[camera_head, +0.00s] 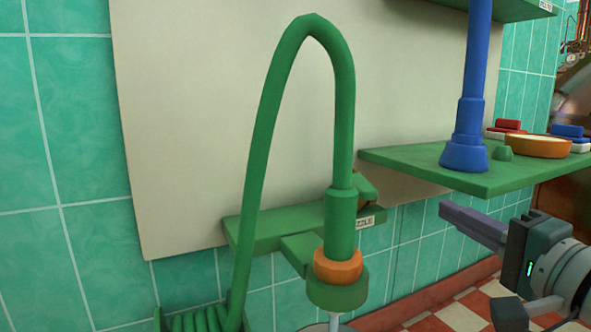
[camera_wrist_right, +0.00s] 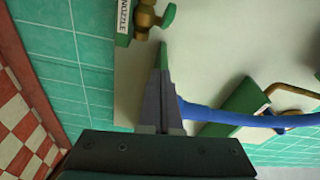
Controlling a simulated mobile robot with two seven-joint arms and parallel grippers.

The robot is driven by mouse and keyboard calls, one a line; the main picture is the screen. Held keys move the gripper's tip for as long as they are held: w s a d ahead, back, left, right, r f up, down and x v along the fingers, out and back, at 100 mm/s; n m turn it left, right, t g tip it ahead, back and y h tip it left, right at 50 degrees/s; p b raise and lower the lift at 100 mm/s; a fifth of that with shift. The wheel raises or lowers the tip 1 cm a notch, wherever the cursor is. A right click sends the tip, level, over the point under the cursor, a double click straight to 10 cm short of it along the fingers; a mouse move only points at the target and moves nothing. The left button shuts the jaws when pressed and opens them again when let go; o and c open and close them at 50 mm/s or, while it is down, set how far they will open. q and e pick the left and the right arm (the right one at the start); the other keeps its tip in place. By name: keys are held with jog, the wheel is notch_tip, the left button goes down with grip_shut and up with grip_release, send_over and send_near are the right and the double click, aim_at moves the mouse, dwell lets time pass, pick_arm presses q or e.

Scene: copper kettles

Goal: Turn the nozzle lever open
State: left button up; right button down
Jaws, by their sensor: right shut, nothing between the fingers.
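The nozzle lever (camera_wrist_right: 168,16) is a small green handle on a brass valve (camera_wrist_right: 146,18), beside a plate labelled NOZZLE (camera_wrist_right: 124,16) at the top of the right wrist view. In the head view a green and brown piece (camera_head: 366,188) shows partly behind the green nozzle (camera_head: 341,220), above the NOZZLE label (camera_head: 364,222). My right gripper (camera_head: 446,210) points left from the right side, apart from the nozzle. In the wrist view its fingers (camera_wrist_right: 163,58) are together and empty, their tips a short way below the lever. My left gripper is out of view.
A green hose (camera_head: 304,60) arches over to the nozzle, which has an orange ring (camera_head: 338,266). A green shelf (camera_head: 490,176) with a blue pipe (camera_head: 471,130) and an orange-rimmed dish (camera_head: 537,146) stands above my right gripper. A pale panel (camera_head: 180,130) covers the tiled wall.

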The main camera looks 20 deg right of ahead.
aim_at(359, 184)
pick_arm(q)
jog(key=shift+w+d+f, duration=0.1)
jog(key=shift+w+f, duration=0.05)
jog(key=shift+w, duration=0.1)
pick_arm(e)
jog(key=w+a+m, duration=0.1)
jog(key=w+a, duration=0.2)
jog(key=w, duration=0.7)
jog(key=shift+w+m, duration=0.15)
jog(key=shift+m, duration=0.15)
jog(key=shift+d+f, duration=0.1)
pick_arm(q)
jog(key=shift+b, duration=0.3)
